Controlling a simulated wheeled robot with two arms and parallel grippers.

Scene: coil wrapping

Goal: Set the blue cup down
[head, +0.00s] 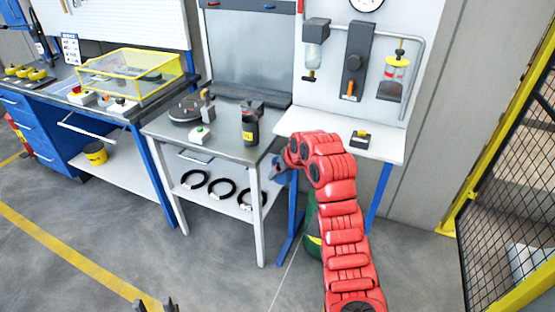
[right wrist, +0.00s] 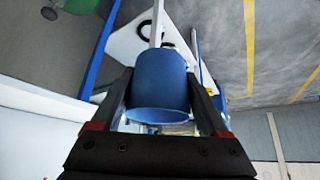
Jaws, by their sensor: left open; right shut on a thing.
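The blue cup (right wrist: 160,82) is between the two fingers of my right gripper (right wrist: 158,90) in the right wrist view. The fingers are shut on its sides, and its rim faces the lower edge of that picture. In the head view my right gripper (head: 277,170) is at the end of the red arm, beside the right edge of the grey workbench, below its top. A little of the blue cup (head: 286,178) shows there; the arm hides the rest. My left gripper (head: 155,306) is open at the bottom edge of the head view, with only its fingertips showing.
The grey workbench (head: 228,137) holds a dark bottle (head: 250,128) and a round turntable (head: 186,112). Black rings (head: 222,188) lie on its lower shelf. A white wall table (head: 313,124) with dispensers above stands to the right. A green bin (head: 313,240) stands on the floor beside my arm.

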